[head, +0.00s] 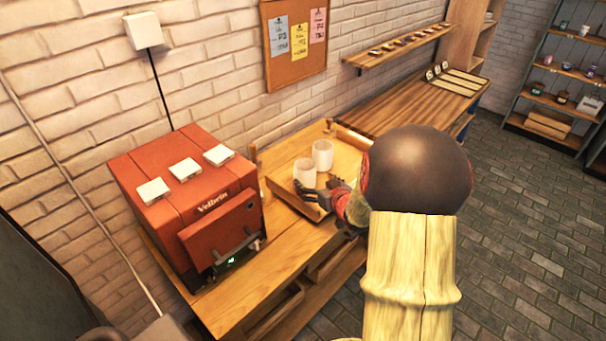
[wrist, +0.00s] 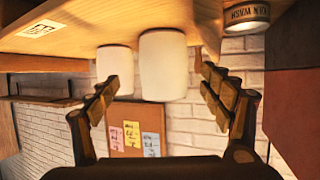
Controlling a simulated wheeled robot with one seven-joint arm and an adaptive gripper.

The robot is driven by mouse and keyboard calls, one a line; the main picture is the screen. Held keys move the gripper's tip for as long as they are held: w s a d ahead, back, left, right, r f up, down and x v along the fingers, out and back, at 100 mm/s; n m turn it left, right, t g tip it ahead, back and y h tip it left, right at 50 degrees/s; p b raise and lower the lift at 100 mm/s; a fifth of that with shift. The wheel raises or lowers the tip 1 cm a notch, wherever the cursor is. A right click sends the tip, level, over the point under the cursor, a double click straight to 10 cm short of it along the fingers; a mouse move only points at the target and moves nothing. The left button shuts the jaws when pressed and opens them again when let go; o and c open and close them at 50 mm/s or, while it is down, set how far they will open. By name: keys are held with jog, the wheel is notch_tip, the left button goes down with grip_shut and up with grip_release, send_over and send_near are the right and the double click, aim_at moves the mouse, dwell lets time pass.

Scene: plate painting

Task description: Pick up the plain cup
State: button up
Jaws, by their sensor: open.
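Two plain white cups stand upright close together in a wooden tray on the table; I see no pattern on either. In the head view the nearer cup (head: 304,172) is left of the farther cup (head: 323,155). My gripper (head: 317,187) is open at the tray's near side, in front of the nearer cup. The wrist view is upside down. There the larger, nearer cup (wrist: 163,65) shows between the open fingers of my gripper (wrist: 158,80), with nothing held. The other cup (wrist: 114,61) is behind and to the left, near the left finger.
A red kiln (head: 190,205) stands on the table left of the tray (head: 290,200). A labelled jar (wrist: 247,14) shows near the right finger in the wrist view. A wooden worktop (head: 410,105) lies beyond the tray, under a wall shelf (head: 400,47). Brick floor is clear at right.

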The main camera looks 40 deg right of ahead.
jog(key=x, duration=0.2)
jog(key=b+x, duration=0.1)
jog(key=x, duration=0.1)
jog(key=b+x, duration=0.1)
jog(key=x, duration=0.2)
jog(key=shift+w+a+r, duration=0.25)
jog(key=shift+w+r, duration=0.05)
jog(key=shift+r, duration=0.1)
jog(key=shift+c, duration=0.4)
jog(key=shift+r, duration=0.1)
jog(key=c, duration=1.4)
